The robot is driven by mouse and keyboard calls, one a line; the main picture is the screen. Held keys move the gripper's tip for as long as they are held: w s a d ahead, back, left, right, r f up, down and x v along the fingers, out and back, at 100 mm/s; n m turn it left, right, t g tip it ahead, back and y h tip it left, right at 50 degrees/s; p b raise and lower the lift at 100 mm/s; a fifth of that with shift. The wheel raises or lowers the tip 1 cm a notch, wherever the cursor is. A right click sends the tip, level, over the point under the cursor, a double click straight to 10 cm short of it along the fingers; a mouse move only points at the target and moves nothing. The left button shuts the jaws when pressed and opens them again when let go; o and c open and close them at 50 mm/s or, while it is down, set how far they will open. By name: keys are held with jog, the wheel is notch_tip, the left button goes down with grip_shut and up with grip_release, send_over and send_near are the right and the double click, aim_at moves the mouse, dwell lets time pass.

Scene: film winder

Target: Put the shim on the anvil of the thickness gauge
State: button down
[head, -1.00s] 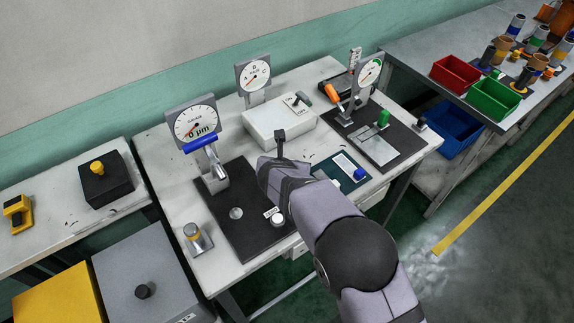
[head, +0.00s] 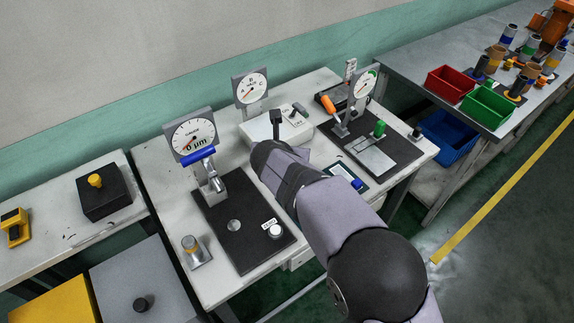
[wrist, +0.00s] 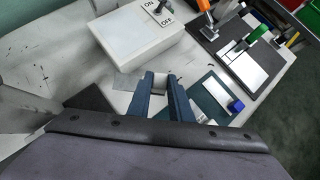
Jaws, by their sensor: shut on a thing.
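My gripper shows in the wrist view, with its two dark blue fingers (wrist: 160,77) a little apart around a small light-grey piece, seemingly the shim (wrist: 160,84). A flat grey patch also shows left of the left finger; I cannot tell whether it belongs to the shim. In the head view my arm hides the fingers and shim. The thickness gauge (head: 195,135), with a dial reading 0 µm and a blue handle (head: 198,157), stands to the left on a black base plate (head: 243,252). The anvil area (head: 214,187) below its spindle looks empty, though small. My gripper is right of the gauge.
A white ON/OFF box (head: 262,128) stands behind my gripper. A blue-knobbed teal plate (wrist: 212,95) lies beside the fingers.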

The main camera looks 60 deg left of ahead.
notch_tip(320, 180, up, 8)
jog(key=r, duration=0.1)
jog(key=m+t+h+b, duration=0.3)
jog(key=m+h, duration=0.3)
jog(key=m, duration=0.3)
send_over(240, 244)
notch_tip(240, 244, down, 17)
jog(key=shift+d+f+p, duration=0.1)
jog(key=shift+f+p, duration=0.05)
jog(key=shift+p, duration=0.9)
jog(key=shift+f, duration=0.1)
jog(key=c, duration=1.6)
grip_release()
jog(key=shift+b+v, duration=1.05)
jog(key=shift+v, duration=2.75)
